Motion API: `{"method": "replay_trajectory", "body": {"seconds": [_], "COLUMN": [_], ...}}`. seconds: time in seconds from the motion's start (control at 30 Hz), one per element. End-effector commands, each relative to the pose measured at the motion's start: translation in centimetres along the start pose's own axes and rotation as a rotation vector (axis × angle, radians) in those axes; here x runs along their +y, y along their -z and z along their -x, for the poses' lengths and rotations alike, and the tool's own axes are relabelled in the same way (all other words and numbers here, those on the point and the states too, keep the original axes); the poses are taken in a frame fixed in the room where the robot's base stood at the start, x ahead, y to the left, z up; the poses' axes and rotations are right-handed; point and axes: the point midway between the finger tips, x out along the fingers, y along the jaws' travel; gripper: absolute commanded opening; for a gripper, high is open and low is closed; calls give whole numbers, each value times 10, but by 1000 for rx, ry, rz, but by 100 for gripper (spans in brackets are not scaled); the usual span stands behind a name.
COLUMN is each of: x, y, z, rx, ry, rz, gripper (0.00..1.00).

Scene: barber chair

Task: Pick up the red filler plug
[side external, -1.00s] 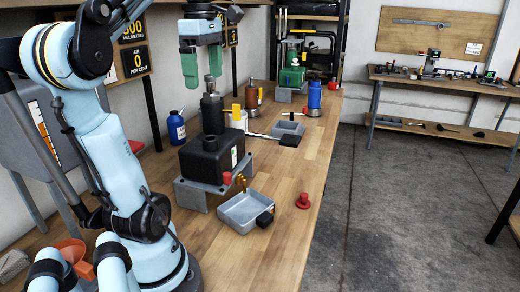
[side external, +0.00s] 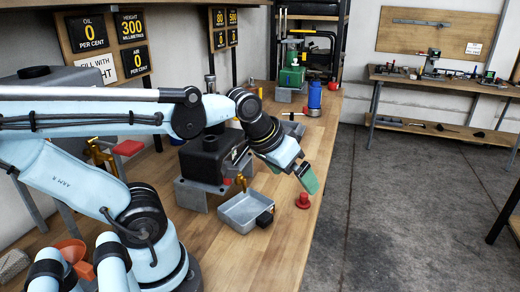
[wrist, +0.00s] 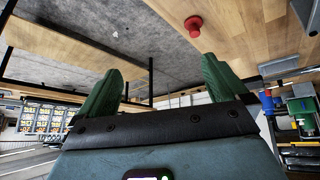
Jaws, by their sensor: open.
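The red filler plug (side external: 302,201) stands on the wooden bench near its right edge, to the right of the grey tray. It also shows in the wrist view (wrist: 193,24), near the top and beyond the fingertips. My gripper (side external: 309,182) is just above the plug in the side view, tilted down to the right, with green fingers. In the wrist view my gripper (wrist: 158,78) has its two green fingers wide apart with nothing between them. The plug is apart from the fingers in the wrist view.
A grey tray (side external: 238,215) with a black block at its corner lies left of the plug. A black tank (side external: 205,160) on a grey stand is behind it. A blue bottle (side external: 314,96) stands farther back. The bench front is mostly clear.

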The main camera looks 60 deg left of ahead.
Motion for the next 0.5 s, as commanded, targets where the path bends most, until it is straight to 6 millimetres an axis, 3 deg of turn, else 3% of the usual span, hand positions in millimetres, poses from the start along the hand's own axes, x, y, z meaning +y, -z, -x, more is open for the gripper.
{"method": "replay_trajectory", "body": {"seconds": [0.07, 0.27, 0.5], "x": [13, 22, 21], "y": [-12, -20, -20], "z": [-9, -14, -14], "rx": [30, 57, 55], "ry": [-31, -51, -50], "rz": [-120, -217, -213], "gripper": [100, 73, 73]}}
